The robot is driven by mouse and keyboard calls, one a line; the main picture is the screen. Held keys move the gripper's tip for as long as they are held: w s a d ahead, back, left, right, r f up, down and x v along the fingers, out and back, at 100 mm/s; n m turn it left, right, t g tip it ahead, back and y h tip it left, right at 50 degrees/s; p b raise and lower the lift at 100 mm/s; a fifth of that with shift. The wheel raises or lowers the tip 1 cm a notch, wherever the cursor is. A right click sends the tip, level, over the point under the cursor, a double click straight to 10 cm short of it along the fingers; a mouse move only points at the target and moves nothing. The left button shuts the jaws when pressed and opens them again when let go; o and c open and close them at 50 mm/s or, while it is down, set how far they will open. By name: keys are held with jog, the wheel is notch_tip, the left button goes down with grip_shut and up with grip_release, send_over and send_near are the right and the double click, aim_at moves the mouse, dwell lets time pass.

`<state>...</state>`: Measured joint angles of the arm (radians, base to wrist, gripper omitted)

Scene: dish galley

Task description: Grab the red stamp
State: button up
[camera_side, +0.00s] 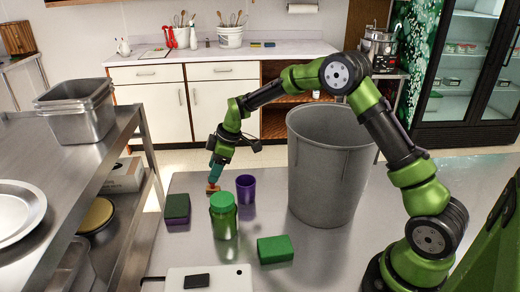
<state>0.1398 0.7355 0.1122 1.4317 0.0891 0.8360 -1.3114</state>
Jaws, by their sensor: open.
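A small reddish-orange object (212,188), which looks like the red stamp, sits on the metal table (180,262) left of a purple cup. My gripper (214,180) points down right above it, with its fingertips at or very near its top. The gripper is open. The view is too small to tell whether the fingers straddle the stamp or touch it, and they may hide part of it.
The purple cup (246,189) stands close on the right. A green-lidded jar (223,215) is in front. A dark green-topped sponge (177,208) lies left and a green block (275,249) front right. A large grey bin (330,165) stands right. A white board (232,278) lies at the front edge.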

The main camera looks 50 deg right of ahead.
jog(key=shift+x, duration=3)
jog(key=shift+s, duration=0.1)
grip_shut()
